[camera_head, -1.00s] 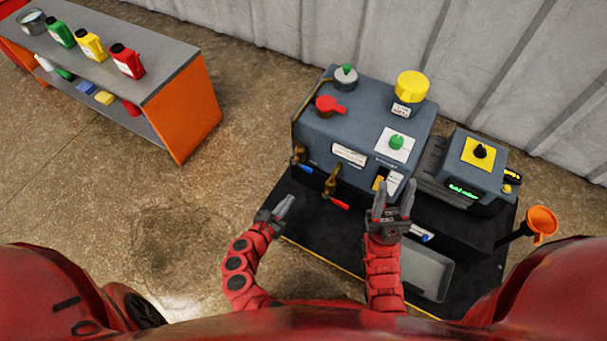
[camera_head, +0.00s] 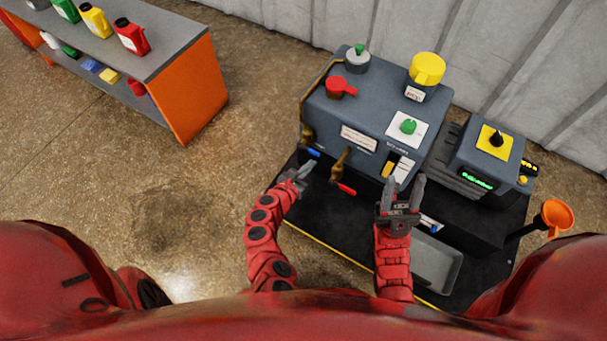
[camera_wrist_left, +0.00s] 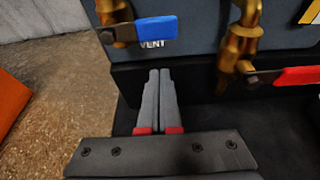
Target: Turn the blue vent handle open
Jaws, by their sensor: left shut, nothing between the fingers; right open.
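The blue vent handle (camera_wrist_left: 150,29) sits on a brass valve (camera_wrist_left: 112,12) on the furnace's front, above a "VENT" label, in the left wrist view. It lies roughly level, pointing right. In the head view the blue handle (camera_head: 314,153) shows just beyond my left gripper (camera_head: 306,170). My left gripper's fingers (camera_wrist_left: 159,72) are shut and empty, below the handle and apart from it in the left wrist view. My right gripper (camera_head: 404,182) is open and empty in front of the furnace's right part.
A red handle (camera_wrist_left: 297,76) on a second brass valve (camera_wrist_left: 240,45) is to the right of the vent handle. The furnace box (camera_head: 350,110) stands on a black base. An orange funnel (camera_head: 557,217) is at the right.

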